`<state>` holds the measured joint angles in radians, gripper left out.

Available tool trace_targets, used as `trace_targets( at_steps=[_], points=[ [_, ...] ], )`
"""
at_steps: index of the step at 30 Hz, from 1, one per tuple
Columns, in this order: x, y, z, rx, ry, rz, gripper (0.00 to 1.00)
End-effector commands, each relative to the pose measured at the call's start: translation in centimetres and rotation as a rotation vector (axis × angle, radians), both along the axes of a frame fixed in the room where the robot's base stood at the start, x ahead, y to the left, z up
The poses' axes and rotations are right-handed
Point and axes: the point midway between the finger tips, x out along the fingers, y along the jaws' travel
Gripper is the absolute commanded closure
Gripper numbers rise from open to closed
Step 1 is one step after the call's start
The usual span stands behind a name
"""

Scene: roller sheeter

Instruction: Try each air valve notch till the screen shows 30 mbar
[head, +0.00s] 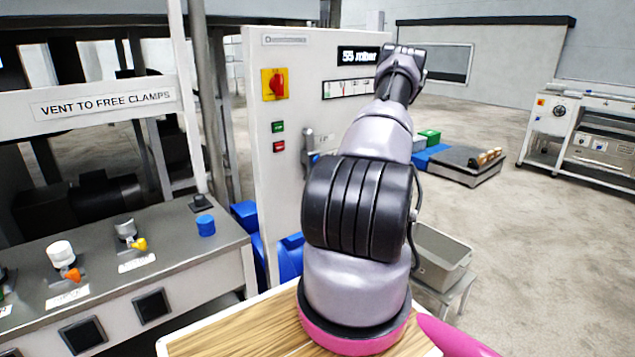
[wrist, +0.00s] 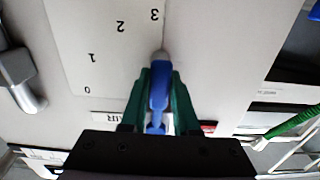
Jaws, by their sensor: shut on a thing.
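In the wrist view the air valve's blue lever (wrist: 160,88) stands between the green fingers of my gripper (wrist: 159,78), which is shut on it. The pale notch plate (wrist: 118,60) shows 0, 1, 2 and 3, upside down in this view. The lever's upper end points towards the 3. In the head view the black screen (head: 358,56) on the pale cabinet shows white text that looks like 55 mbar, though its digits are small.
The cabinet (head: 272,190) also bears a red rotary switch on yellow (head: 274,84) and green and red buttons (head: 278,137). A metal handle (wrist: 20,80) sticks out beside the notch plate. A grey bench with knobs (head: 100,245) stands left. Open floor lies right.

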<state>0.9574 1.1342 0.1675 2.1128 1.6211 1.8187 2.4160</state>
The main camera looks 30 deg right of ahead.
Motion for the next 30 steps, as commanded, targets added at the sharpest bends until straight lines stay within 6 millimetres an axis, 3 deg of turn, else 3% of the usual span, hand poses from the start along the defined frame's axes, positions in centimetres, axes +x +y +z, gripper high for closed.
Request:
trace_targets(
  at_steps=[1, 2, 4, 17, 30],
  points=[
    [-0.1, 0.2, -0.1, 0.004, 0.003, 0.002, 1.0],
    [-0.1, 0.2, -0.1, 0.004, 0.004, 0.002, 0.67],
    [-0.1, 0.2, -0.1, 0.004, 0.003, 0.002, 0.41],
    [-0.9, 0.0, -0.1, 0.002, 0.002, 0.001, 0.41],
    [-9.0, -0.7, -0.1, 0.003, 0.002, -0.001, 0.41]
  ],
)
